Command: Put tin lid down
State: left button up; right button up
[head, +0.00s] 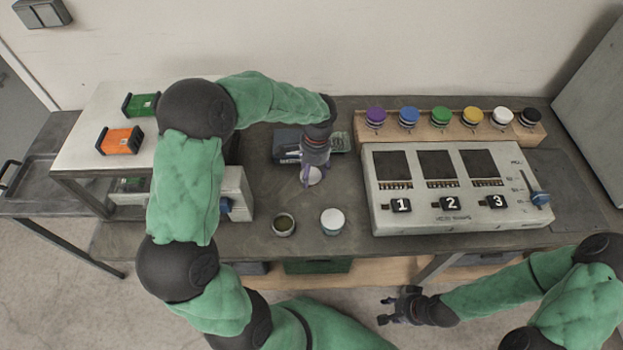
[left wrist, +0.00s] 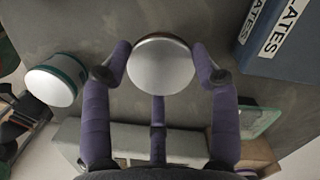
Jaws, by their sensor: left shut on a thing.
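My left gripper (head: 313,178) is shut on a round pale tin lid (head: 315,176). In the left wrist view the purple fingers of the gripper (left wrist: 160,72) close around the rim of the lid (left wrist: 161,65). The lid is over the bench behind the tins; I cannot tell whether it touches the bench. An open tin (head: 284,224) with dark contents stands near the bench's front edge. To its right stands a tin with a white top (head: 332,221). My right gripper (head: 398,306) is empty, fingers spread, in front of the bench.
A blue box marked PLATES (left wrist: 275,40) lies close to the lid. A console (head: 455,215) with numbered switches and a wooden rack (head: 440,133) of coloured knobs are at the right. A white shelf (head: 100,165) with orange and green blocks stands left. Bare bench lies between tins and console.

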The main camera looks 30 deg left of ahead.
aim_at(312, 172)
pick_arm(q)
jog(key=shift+w+a+f, duration=0.1)
jog(key=shift+w+f, duration=0.15)
jog(key=shift+f, duration=0.1)
jog(key=shift+w+f+b, duration=0.1)
jog(key=shift+f+b, duration=0.5)
jog(key=shift+f, duration=0.95)
jog(key=shift+f, duration=0.1)
jog(key=o, duration=0.9)
jog(key=shift+o, duration=0.2)
jog(key=r+p, duration=0.1)
jog(key=r, duration=0.3)
jog(key=r+p, duration=0.1)
jog(key=r, duration=0.3)
jog(key=w+r+p, duration=0.1)
jog(key=r+p, duration=0.1)
jog(key=r, duration=0.2)
jog(key=shift+w+d+r, duration=0.1)
jog(key=shift+d, duration=0.15)
